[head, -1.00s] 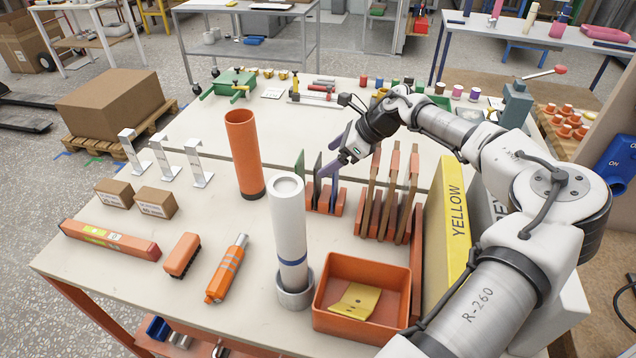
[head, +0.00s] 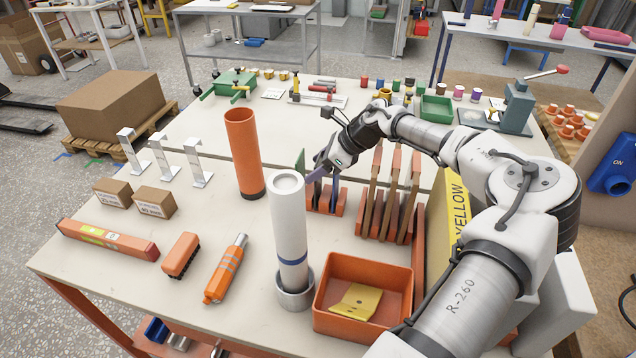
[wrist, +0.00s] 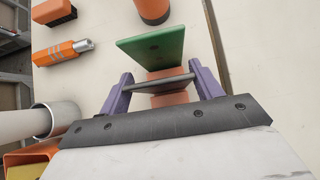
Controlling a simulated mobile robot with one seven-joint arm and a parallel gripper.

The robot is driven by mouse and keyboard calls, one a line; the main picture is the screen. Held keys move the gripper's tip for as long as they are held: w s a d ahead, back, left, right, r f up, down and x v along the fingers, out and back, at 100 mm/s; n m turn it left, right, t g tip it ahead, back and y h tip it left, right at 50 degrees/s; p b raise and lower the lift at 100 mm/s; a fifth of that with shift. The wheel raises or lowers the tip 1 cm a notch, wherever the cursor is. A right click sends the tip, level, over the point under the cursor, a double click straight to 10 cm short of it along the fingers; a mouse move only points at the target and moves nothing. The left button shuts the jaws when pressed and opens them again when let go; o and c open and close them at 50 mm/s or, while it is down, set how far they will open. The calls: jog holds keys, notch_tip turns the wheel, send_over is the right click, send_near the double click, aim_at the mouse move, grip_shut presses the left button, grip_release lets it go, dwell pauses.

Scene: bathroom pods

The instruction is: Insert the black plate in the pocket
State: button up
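My gripper (wrist: 160,80) has its two purple fingers apart, one at each end of the thin black plate (wrist: 162,83), whose edge spans between them in the wrist view. No clear gap shows at either finger, but I cannot tell whether they press on it. In the head view my gripper (head: 315,175) points down at the small orange slotted rack (head: 326,208), behind the white tube. The black plate's lower part and its slot are hidden. A green plate (wrist: 155,45) stands just beyond the black one; it also shows in the head view (head: 300,161).
The white tube (head: 288,215) stands close in front of the rack. A tall orange tube (head: 243,150) is to its left. An orange rack of brown boards (head: 385,205) and a yellow block (head: 448,220) stand right. An orange bin (head: 335,325) is in front.

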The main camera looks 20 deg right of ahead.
jog(key=shift+r, duration=0.1)
jog(key=c, duration=0.6)
jog(key=shift+o, duration=0.2)
jog(key=shift+r+p, duration=0.6)
jog(key=shift+r, duration=2.35)
